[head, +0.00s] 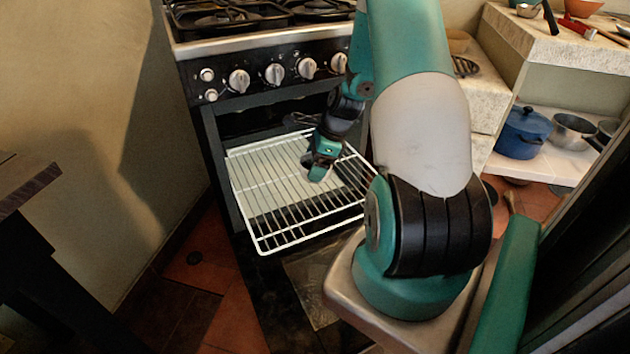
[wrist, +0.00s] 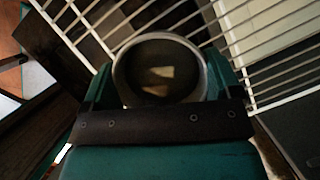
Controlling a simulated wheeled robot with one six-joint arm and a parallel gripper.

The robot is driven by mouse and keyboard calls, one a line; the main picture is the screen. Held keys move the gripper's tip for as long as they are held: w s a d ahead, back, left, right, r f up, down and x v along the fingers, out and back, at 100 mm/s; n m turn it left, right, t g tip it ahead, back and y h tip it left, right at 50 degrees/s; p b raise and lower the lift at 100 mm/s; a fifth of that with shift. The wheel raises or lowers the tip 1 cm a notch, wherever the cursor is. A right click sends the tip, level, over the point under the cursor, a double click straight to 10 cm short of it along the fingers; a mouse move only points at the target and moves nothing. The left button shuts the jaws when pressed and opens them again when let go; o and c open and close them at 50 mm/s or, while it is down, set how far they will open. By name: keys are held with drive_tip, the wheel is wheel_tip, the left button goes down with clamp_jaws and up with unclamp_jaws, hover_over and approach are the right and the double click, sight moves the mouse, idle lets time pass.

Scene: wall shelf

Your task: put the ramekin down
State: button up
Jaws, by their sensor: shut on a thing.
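My gripper (head: 322,168) is over the pulled-out white wire oven rack (head: 275,236). In the wrist view, a round dark ramekin (wrist: 160,68) with a pale rim sits between the two green fingers of my gripper (wrist: 165,90), which is shut on it. The rack's bars (wrist: 270,30) show behind and around the ramekin. In the head view the ramekin is mostly hidden by my gripper. I cannot tell whether its base touches the bars.
The oven front with its knobs (head: 274,74) and the stove top (head: 235,18) stand behind the rack. A blue pot (head: 524,133) and a metal pan (head: 572,131) sit on the low shelf at right. The rest of the rack is clear.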

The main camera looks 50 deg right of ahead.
sight(314, 190)
wheel_tip(314, 190, down, 6)
drive_tip(key=shift+d+b, duration=0.1)
drive_tip(key=shift+b, duration=1.05)
drive_tip(key=shift+w+f, duration=0.1)
drive_tip(key=shift+w, duration=0.1)
